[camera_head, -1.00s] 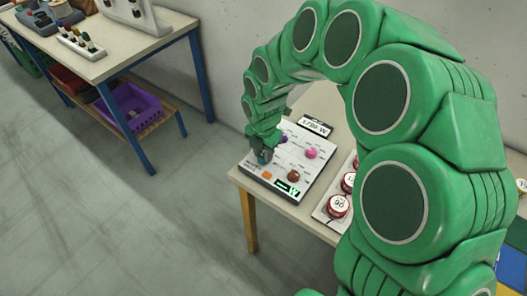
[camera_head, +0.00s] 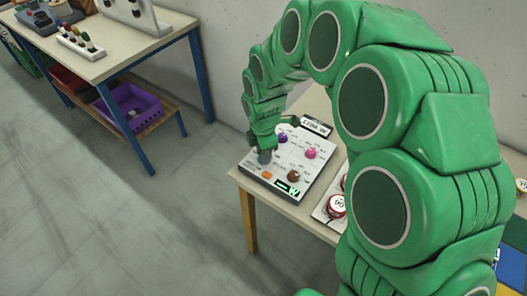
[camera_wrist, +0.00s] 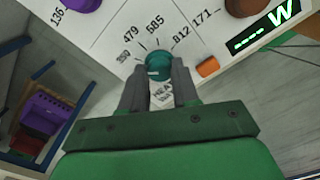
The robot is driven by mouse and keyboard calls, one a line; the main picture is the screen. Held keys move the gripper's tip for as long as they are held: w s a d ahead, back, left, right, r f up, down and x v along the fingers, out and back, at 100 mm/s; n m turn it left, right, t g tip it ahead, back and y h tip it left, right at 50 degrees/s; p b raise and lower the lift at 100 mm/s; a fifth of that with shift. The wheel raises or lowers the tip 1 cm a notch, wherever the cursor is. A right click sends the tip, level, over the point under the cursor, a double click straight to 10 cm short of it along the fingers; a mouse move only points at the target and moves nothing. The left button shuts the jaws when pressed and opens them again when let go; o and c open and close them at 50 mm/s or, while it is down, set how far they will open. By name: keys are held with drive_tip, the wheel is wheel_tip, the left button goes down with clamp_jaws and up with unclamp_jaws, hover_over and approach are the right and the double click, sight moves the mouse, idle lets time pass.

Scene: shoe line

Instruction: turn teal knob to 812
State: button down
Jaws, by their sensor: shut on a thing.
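Another number left of 479 is hard to read. The 812 mark (camera_wrist: 181,36) lies up and right of the knob. My gripper (camera_wrist: 159,78) is shut on the teal knob, one grey finger on each side. In the head view my gripper (camera_head: 265,156) is at the panel's left part and hides the knob. I cannot tell which number the knob points to.
The panel also bears a purple knob (camera_head: 283,138), a pink knob (camera_head: 311,153), a brown knob (camera_head: 293,176), an orange button (camera_wrist: 208,66) and a lit display (camera_wrist: 264,31) showing dashes and W. Red-and-white round pieces (camera_head: 336,205) stand right of it.

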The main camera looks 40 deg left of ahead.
drive_tip(key=m, duration=0.6)
drive_tip(key=shift+m, duration=0.3)
drive_tip(key=m, duration=1.2)
drive_tip(key=shift+m, duration=0.3)
drive_tip(key=m, duration=0.5)
drive_tip(key=shift+m, duration=0.3)
drive_tip(key=c, duration=0.8)
unclamp_jaws()
